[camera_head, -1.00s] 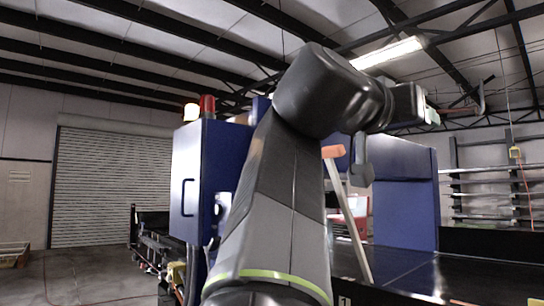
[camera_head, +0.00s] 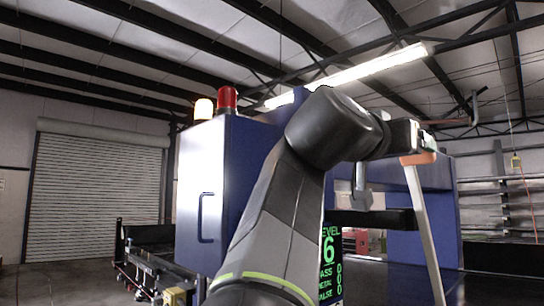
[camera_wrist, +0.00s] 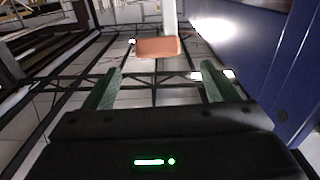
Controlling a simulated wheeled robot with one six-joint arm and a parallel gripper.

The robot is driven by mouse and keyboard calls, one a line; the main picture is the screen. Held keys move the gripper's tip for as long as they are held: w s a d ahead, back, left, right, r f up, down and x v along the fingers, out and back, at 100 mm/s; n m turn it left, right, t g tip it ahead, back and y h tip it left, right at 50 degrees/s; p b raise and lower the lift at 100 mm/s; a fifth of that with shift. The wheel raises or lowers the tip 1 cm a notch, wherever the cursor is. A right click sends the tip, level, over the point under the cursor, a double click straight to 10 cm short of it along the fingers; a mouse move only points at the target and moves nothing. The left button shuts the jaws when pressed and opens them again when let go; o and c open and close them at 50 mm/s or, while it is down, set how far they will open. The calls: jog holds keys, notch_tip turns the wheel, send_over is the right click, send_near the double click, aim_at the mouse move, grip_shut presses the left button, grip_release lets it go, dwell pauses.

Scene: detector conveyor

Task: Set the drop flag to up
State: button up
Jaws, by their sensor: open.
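The drop flag is a pale bar (camera_head: 425,225) with an orange tip (camera_head: 418,158). In the head view the bar stands nearly upright, its top leaning left, and its foot is cut off by the frame. In the wrist view the orange tip (camera_wrist: 158,47) appears beyond my fingertips, sideways between them, with the pale bar (camera_wrist: 169,16) running up. My gripper (camera_wrist: 162,70) is open, with two green fingers apart and nothing between them. In the head view my gripper is small and close to the orange tip; I cannot tell whether they touch.
A blue cabinet (camera_head: 205,180) with red (camera_head: 227,98) and amber lamps stands left of my arm. A display (camera_head: 330,265) with green text is partly hidden by my arm. A blue housing (camera_head: 441,215) stands behind the bar. A roller door (camera_head: 95,190) is far left.

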jog(key=p+x, duration=0.2)
jog(key=x, duration=0.7)
jog(key=shift+s+d+p, duration=0.15)
jog(key=shift+p, duration=0.2)
